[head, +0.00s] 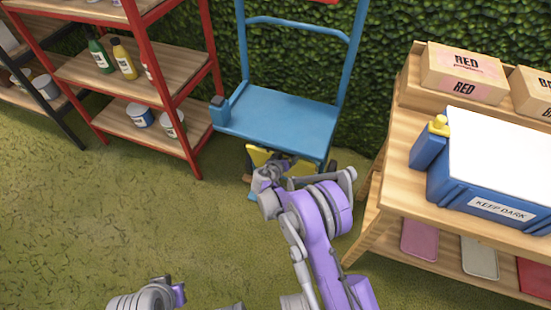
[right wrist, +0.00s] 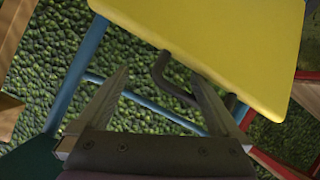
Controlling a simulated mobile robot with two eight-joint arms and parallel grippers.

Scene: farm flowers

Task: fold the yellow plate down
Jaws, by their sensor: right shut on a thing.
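The blue hand cart (head: 280,118) stands against the hedge with its flat blue plate facing up. The yellow plate (head: 258,157) shows just below the cart's front edge, partly hidden by my right arm. In the right wrist view the yellow plate (right wrist: 225,45) fills the upper right and looks tilted, with a dark bent handle (right wrist: 172,85) at its lower edge. My right gripper (right wrist: 165,95) is at this handle, its fingers spread around it; the exact contact is hard to see. Part of my left arm shows at the bottom of the head view, but its gripper does not.
A red shelf (head: 145,75) with bottles and tins stands left of the cart. A wooden rack (head: 395,180) with a blue crate (head: 432,185) and boxes (head: 463,75) stands close on the right. The grass (head: 120,220) in front of the shelf is free.

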